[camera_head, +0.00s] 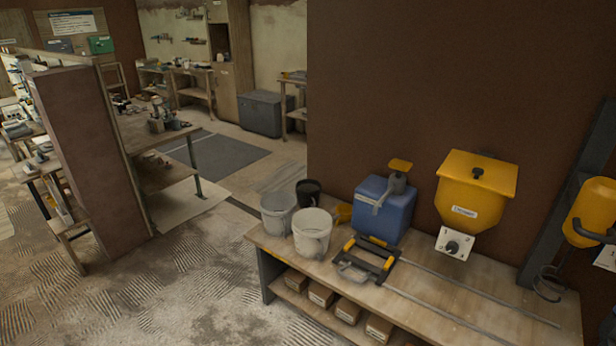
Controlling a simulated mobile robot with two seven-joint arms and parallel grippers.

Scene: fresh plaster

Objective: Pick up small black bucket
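A small black bucket (308,192) stands on the wooden workbench (462,288), near its back left corner. A grey bucket (277,213) stands just left of it and a white bucket (312,232) stands in front of it. These two hide its lower part, and its rim and upper wall show. Neither of my grippers is in view.
A blue container (383,209) and a black-and-yellow frame (367,259) are on the bench right of the buckets. A yellow hopper (474,192) is behind them by the brown wall (420,80). Boxes (347,309) fill the lower shelf. The floor (190,270) left of the bench is free.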

